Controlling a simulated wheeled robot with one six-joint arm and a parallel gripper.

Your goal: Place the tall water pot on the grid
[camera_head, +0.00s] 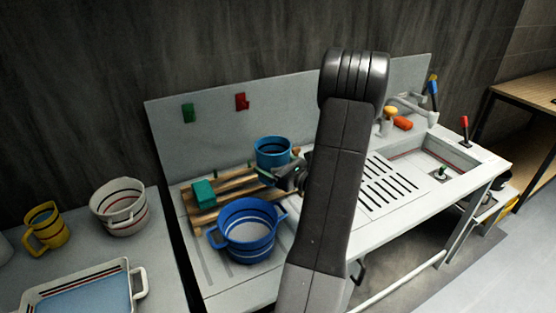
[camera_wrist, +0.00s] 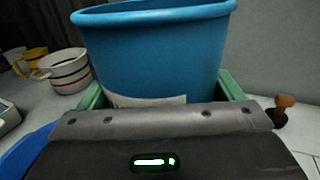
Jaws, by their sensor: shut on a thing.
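The tall blue water pot (camera_head: 272,150) is upright at the back right of a wooden slatted rack (camera_head: 205,215). I cannot tell whether it rests on the rack or is held just above it. My gripper (camera_head: 278,174) is shut on this pot, with its green fingers on either side. In the wrist view the pot (camera_wrist: 160,50) fills the middle, and its lower part is hidden by my gripper's body. A slotted grid (camera_head: 387,185) is set in the counter to the right of my arm, its left part possibly hidden by the arm. Nothing shows on it.
A wide darker blue pot (camera_head: 247,232) stands at the front of the rack, near the held pot. A green block (camera_head: 203,194) lies on the rack. A sink (camera_head: 442,163) with a tap and levers is at the right. A left table holds a striped pot (camera_head: 120,208), yellow jug (camera_head: 47,229) and tray (camera_head: 137,284).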

